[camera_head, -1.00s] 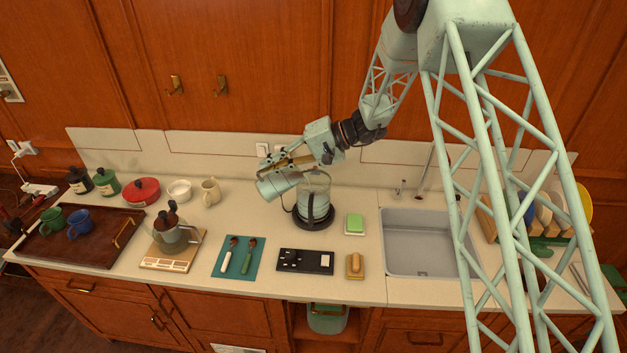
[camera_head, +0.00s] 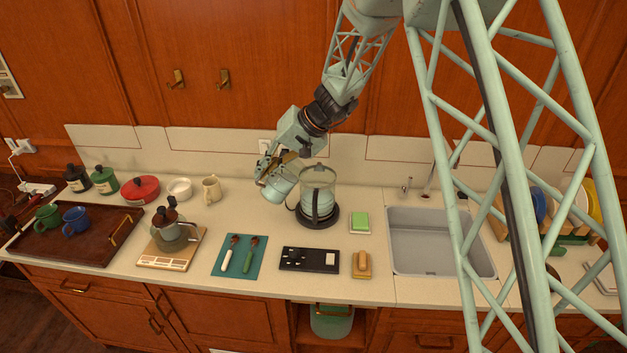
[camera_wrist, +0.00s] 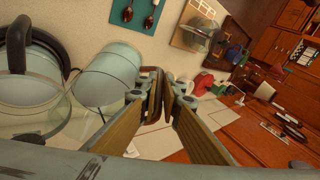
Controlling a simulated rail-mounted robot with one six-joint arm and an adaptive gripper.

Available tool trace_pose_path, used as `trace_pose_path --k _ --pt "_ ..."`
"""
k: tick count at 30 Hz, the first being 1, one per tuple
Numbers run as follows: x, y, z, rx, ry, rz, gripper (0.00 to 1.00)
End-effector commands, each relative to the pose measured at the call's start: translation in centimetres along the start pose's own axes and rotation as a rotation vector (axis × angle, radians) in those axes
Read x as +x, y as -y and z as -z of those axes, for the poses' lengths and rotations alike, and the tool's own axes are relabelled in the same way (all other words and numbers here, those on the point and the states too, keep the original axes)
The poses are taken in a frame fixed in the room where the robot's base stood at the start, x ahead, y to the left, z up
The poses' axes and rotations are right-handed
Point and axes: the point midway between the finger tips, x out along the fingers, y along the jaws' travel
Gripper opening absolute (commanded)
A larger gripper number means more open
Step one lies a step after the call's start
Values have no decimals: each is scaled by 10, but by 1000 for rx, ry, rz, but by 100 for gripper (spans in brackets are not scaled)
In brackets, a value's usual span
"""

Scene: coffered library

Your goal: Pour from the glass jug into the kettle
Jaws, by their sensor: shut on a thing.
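The glass jug (camera_head: 278,186) looks pale teal and hangs tilted above the counter, just left of the kettle. My gripper (camera_head: 275,164) is shut on it from above and behind; in the wrist view the fingers (camera_wrist: 162,92) close on a brown handle, with the jug (camera_wrist: 107,72) beside them.
A sink (camera_head: 440,240) is at the right, with a green sponge (camera_head: 360,221) left of it. A black panel (camera_head: 309,259) and a teal mat (camera_head: 239,256) lie in front. A lidded glass pot (camera_head: 172,229) stands on a scale. A tray (camera_head: 112,215) with mugs is far left.

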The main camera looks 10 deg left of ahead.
Motion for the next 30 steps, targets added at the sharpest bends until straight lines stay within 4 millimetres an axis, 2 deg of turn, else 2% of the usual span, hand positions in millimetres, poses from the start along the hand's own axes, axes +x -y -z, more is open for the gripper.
trace_pose_path --k 20,30 --pt "0 -1 0 -11 -8 -30 0" --pt "7 -7 -3 -20 -13 -59 0"
